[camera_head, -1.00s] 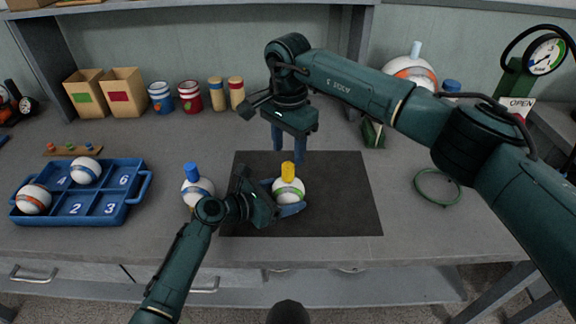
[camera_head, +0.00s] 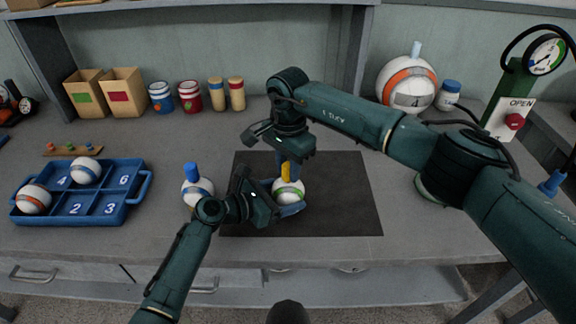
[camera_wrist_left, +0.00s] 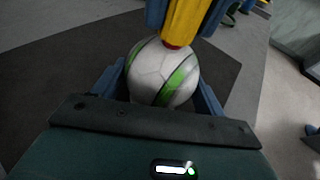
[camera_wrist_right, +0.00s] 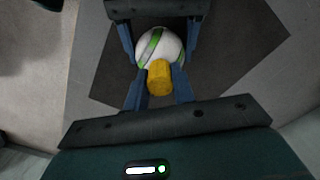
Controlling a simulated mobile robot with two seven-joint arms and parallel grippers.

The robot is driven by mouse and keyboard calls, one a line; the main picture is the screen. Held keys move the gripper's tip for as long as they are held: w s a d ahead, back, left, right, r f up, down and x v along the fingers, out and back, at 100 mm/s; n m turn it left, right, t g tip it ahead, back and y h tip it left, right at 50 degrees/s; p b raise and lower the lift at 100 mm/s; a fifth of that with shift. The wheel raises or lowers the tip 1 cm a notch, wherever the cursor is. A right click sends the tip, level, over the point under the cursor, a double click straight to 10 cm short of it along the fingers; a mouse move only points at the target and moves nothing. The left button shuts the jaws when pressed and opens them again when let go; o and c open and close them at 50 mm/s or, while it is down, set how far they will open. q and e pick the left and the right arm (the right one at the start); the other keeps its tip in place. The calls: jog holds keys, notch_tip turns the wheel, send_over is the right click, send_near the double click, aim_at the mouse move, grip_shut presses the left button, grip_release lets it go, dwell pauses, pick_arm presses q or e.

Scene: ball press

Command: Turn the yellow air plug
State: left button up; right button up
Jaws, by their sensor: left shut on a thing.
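A white ball with a green stripe (camera_head: 289,191) sits on the dark mat, the yellow air plug (camera_head: 286,171) upright in its top. My left gripper (camera_head: 288,196) is shut on the ball, one finger on each side, as the left wrist view shows with the ball (camera_wrist_left: 160,75). My right gripper (camera_head: 287,165) points down from above, its fingers on either side of the yellow plug. The right wrist view shows the plug (camera_wrist_right: 159,77) between the blue fingertips; I cannot tell whether they touch it. The fingers partly hide the plug in the head view.
A ball with a blue plug (camera_head: 196,188) stands left of the dark mat (camera_head: 340,205). A blue numbered tray (camera_head: 133,205) holds two balls at the left. A large ball (camera_head: 407,82) and a gauge stand with an OPEN sign (camera_head: 510,117) are at the right. The mat's right part is clear.

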jog(key=c, duration=0.5)
